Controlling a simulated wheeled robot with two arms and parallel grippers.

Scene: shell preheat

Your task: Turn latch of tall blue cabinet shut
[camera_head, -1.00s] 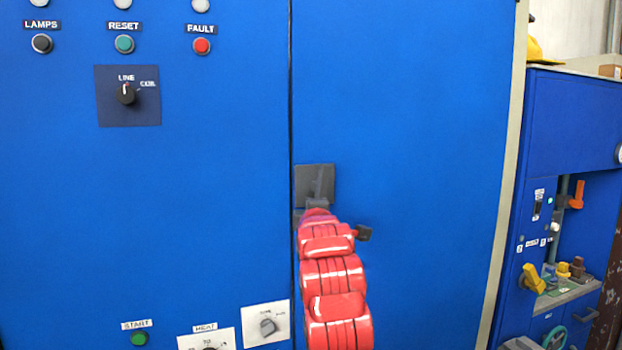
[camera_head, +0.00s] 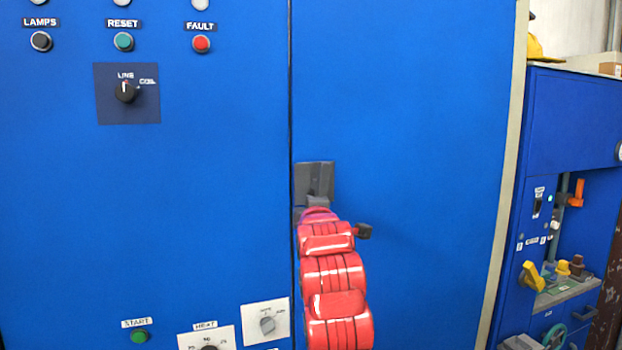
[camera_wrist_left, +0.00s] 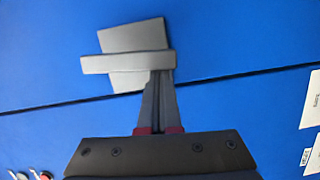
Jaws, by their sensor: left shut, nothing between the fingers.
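The latch of the tall blue cabinet (camera_head: 420,110) has a dark grey square plate (camera_head: 314,170) beside the vertical door seam. In the left wrist view the latch plate (camera_wrist_left: 132,36) carries a light grey bar handle (camera_wrist_left: 115,64), lying roughly along the seam, a few degrees off it. My left gripper (camera_wrist_left: 160,76) is shut and empty, its tips at the handle's right part in that view. I cannot tell whether they touch it. In the head view my red left arm hides most of the gripper and the lower latch. My right gripper is not in view.
The cabinet's left panel has a line knob (camera_head: 125,92), a red fault button (camera_head: 201,43), a green start button (camera_head: 139,336) and a white dial plate (camera_head: 266,321) near my arm. A lower blue unit (camera_head: 573,120) with yellow handles stands at right. The door face is clear.

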